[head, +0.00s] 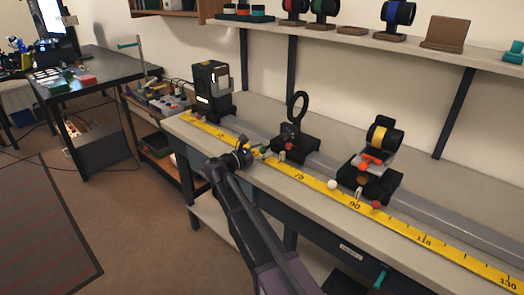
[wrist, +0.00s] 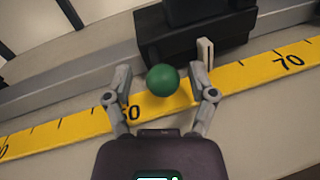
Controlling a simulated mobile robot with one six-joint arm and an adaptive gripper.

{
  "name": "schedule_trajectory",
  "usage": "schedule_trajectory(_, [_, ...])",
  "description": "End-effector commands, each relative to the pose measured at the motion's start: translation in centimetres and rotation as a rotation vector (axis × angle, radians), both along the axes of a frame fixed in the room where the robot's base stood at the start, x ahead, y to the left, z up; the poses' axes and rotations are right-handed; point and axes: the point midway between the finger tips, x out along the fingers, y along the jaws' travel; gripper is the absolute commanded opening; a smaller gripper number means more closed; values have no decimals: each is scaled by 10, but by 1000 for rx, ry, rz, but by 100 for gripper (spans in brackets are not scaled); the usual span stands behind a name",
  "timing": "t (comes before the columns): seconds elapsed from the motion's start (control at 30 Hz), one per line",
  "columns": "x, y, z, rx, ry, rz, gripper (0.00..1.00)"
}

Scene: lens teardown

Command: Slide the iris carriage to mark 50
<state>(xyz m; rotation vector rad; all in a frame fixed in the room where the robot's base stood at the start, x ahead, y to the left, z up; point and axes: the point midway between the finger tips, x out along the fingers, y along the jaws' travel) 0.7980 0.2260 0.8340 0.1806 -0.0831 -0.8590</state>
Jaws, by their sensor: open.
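The iris carriage (head: 295,149) is a black block on the grey rail, carrying an upright black ring (head: 298,106). In the wrist view the black block (wrist: 190,38) is at the top, with a pale upright pointer (wrist: 205,54) at its front, between a partly covered number ending in 0 and 70 on the yellow scale (wrist: 245,77). A green ball knob (wrist: 162,80) lies between the fingers of my gripper (wrist: 160,73). The gripper is open, with gaps on both sides of the knob. In the head view my gripper (head: 256,152) is just left of the carriage.
A black lamp unit (head: 210,88) stands on the rail to the left. Another carriage (head: 370,181) with a yellow-banded lens stands to the right, a white ball (head: 332,184) in front. The rail between lamp and iris carriage looks clear.

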Motion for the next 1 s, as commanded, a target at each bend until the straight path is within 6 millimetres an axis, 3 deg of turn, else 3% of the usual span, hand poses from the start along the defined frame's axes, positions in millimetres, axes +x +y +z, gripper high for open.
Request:
schedule_trajectory(0.17, [0,1,0,0,0,1,73])
schedule_trajectory(0.4, [0,1,0,0,0,2,1])
schedule_trajectory(0.67, [3,5,0,-1,-1,3,0])
schedule_trajectory(1.0, [42,52,1,-2,-2,5,0])
